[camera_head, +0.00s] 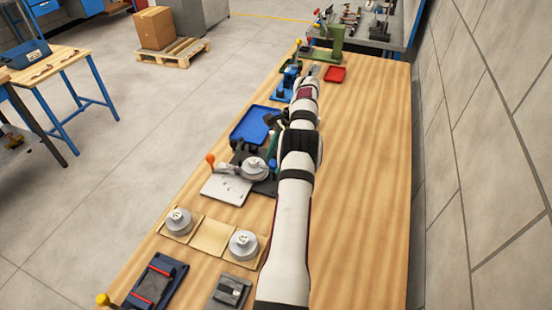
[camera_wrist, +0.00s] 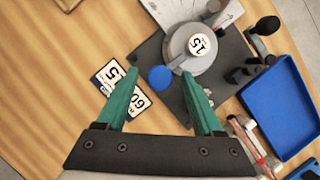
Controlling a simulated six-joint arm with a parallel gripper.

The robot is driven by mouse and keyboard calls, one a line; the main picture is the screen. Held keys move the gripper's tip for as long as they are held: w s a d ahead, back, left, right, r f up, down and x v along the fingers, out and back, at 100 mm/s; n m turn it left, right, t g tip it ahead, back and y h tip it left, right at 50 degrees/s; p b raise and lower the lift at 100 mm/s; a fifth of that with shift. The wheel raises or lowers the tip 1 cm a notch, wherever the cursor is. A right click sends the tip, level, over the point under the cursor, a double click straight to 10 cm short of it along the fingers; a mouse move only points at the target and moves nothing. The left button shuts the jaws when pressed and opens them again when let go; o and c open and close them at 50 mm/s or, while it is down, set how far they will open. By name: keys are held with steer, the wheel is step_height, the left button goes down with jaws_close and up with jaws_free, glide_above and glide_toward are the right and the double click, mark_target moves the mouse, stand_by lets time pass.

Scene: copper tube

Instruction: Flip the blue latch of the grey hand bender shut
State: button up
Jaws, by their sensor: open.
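The grey hand bender shows in the head view, with its round grey die (camera_head: 255,168) on a dark base plate. In the wrist view the die (camera_wrist: 198,46) is marked 15. The blue latch knob (camera_wrist: 160,78) stands at the near side of the die. My gripper (camera_wrist: 160,73) is open, with its two teal fingers apart. The knob appears between the fingertips in the picture; I cannot tell how far below them it is. Nothing is held. In the head view my arm hides part of the bender, and only a teal finger (camera_head: 273,146) shows beside it.
A blue tray (camera_wrist: 281,106) lies right of the bender, with tube-like pieces near it. An orange-knobbed handle (camera_head: 210,158) sticks out from the bender. Spare round dies (camera_head: 243,244) sit on a wooden holder. The table's right side is clear.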

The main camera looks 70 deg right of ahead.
mark_target(270, 164)
step_height(270, 164, up, 3)
steer(key=shift+r, duration=0.2)
steer(key=s+a+r, duration=0.2)
steer(key=s+r, duration=0.5)
steer(key=s, duration=0.4)
steer(key=shift+s+a+r, duration=0.15)
steer(key=shift+s+r, duration=0.05)
steer(key=shift+s, duration=0.05)
steer(key=w+a+r+n+g, duration=0.1)
steer(key=w+a+r+n, duration=0.3)
steer(key=w+a, duration=0.45)
steer(key=w+a+r+n+g, duration=0.1)
steer(key=w+a+r+n, duration=0.25)
steer(key=w+a, duration=0.5)
steer(key=w+a+r+n+g, duration=0.15)
steer(key=a+n, duration=0.35)
steer(key=a, duration=1.1)
steer(key=s+a+f+n, duration=0.2)
steer(key=s+a+n, duration=0.2)
steer(key=s+a, duration=0.2)
steer(key=s+a+f+n+h, duration=0.1)
steer(key=s+a+f+n, duration=0.2)
steer(key=s+a, duration=0.3)
steer(key=a+n, duration=0.1)
steer(key=a, duration=0.4)
steer(key=shift+a+f+n+h, duration=0.3)
steer(key=shift+n, duration=0.05)
